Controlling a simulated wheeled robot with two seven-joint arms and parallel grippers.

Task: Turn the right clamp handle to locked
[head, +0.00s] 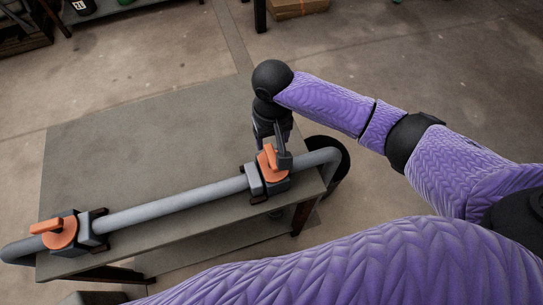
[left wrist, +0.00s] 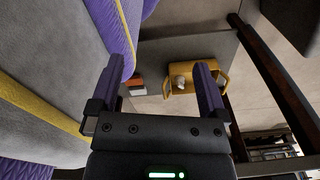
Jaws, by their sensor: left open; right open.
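The right clamp (head: 254,180) sits on a grey pipe (head: 165,209) near the right end of a table. Its orange handle (head: 271,158) points up and slightly left in the head view. My right gripper (head: 277,147) is open and comes down over this handle from behind. Its fingers are close to the handle; I cannot tell whether they touch. The left clamp (head: 86,232) sits on the same pipe at the far left, its orange handle (head: 47,226) pointing left along the pipe. My left gripper (left wrist: 156,88) is open and empty in the left wrist view, away from both clamps.
The grey table (head: 150,150) has a bare top behind the pipe. A cardboard box (head: 298,8) lies on the floor at the back. In the left wrist view, a yellow carrier (left wrist: 212,69) holding a pale round thing shows beyond the left fingers.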

